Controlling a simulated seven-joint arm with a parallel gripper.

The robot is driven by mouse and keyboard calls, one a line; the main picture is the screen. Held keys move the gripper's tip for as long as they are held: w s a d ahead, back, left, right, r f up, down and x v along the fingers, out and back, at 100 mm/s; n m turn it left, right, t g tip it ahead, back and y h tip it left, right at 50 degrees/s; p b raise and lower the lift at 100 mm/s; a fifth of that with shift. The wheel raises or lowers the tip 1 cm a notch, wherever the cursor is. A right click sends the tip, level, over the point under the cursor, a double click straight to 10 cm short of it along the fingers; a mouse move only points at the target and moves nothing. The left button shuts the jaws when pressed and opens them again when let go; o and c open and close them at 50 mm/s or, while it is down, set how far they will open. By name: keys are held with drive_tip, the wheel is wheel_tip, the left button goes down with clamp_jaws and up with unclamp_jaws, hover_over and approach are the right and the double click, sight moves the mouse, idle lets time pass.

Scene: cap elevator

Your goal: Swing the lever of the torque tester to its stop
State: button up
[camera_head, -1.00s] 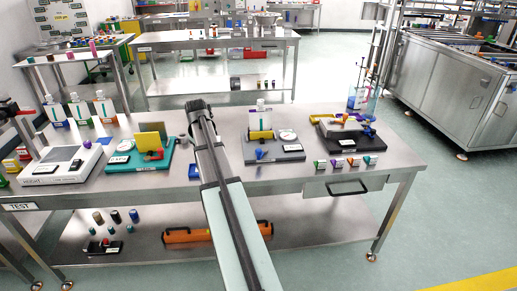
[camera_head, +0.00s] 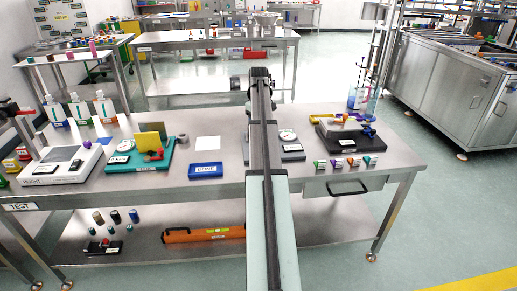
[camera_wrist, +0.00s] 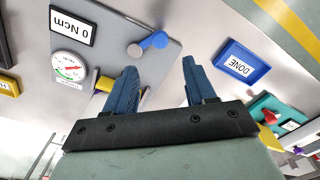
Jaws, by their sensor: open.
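The torque tester is a grey plate (camera_wrist: 165,20) with a round dial (camera_wrist: 70,66) and a display (camera_wrist: 74,26) reading 0 Ncm, in the wrist view. Its blue lever (camera_wrist: 155,41) reaches out from a round grey hub (camera_wrist: 134,50). A yellow part (camera_wrist: 104,83) is partly hidden behind a finger. My gripper (camera_wrist: 160,66) is open, its two blue fingers apart, with the lever beyond the tips; contact is not visible. In the head view my arm hides most of the tester; its dial (camera_head: 288,136) shows to the right of the arm.
A blue DONE tray (camera_head: 206,171) and a white square (camera_head: 208,143) lie left of my arm. A teal fixture (camera_head: 120,160) with a yellow panel stands farther left. A black fixture (camera_head: 330,142) and a row of small coloured pieces (camera_head: 345,162) are on the right.

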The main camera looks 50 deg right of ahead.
wheel_tip(320, 180, down, 11)
idle(0.4)
drive_tip(key=shift+c, duration=0.4)
clamp_jaws()
idle(0.3)
